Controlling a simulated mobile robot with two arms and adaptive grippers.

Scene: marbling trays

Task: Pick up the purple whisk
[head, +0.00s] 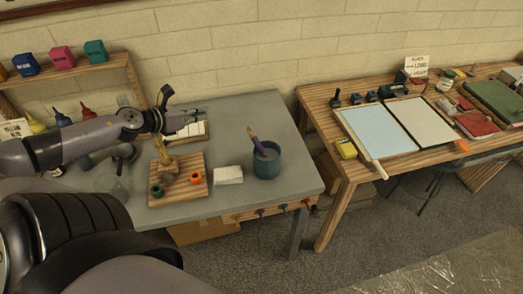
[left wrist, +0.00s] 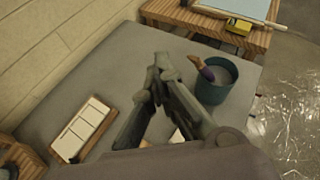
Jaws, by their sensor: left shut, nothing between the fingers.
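A teal pot (head: 267,163) stands on the grey table near its right end. A purple and tan stick-like tool (head: 256,143), which looks like the purple whisk, leans in the pot, its lower end hidden inside. In the left wrist view the tool (left wrist: 205,70) rests against the rim of the teal pot (left wrist: 211,92). My left gripper (head: 192,122) is shut and empty above the back of the table, left of the pot and apart from it. It also shows in the left wrist view (left wrist: 160,66). My right gripper is not in view.
A wooden board (head: 189,198) holds a wooden figure and small green and orange pots. A white block (head: 228,174) lies left of the teal pot. A framed white tray (left wrist: 83,132) lies behind. A second wooden table (head: 331,180) stands right, beyond a gap.

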